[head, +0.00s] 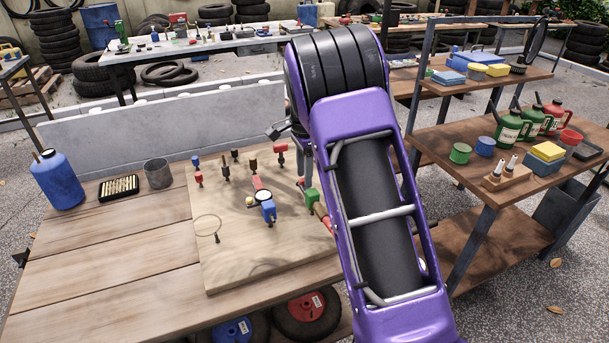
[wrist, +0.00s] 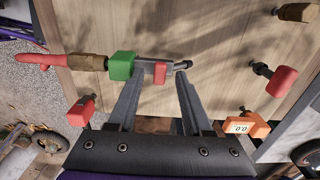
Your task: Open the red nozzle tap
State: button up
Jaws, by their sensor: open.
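A red nozzle (wrist: 35,60) sticks out at the left in the wrist view, joined to a brass fitting and a green block (wrist: 122,66). In line with them is a grey part with a small red block (wrist: 160,72); I cannot tell for sure which piece is the tap's handle. My gripper (wrist: 162,84) is open, with its fingertips on either side of that red block. Whether they touch it I cannot tell. In the head view the nozzle (head: 323,216) and green block (head: 312,201) show beside my purple arm, which hides most of my gripper.
Other red-headed fittings (wrist: 283,81) and an orange gauge reading 0.0 (wrist: 248,125) stand close by. The wooden board (head: 250,267) has several fittings; its front part is bare. A blue jug (head: 57,180) stands left, and a loaded shelf (head: 440,140) right.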

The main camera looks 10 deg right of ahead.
jog(key=shift+f, duration=0.2)
jog(key=shift+c, duration=0.2)
grip_shut()
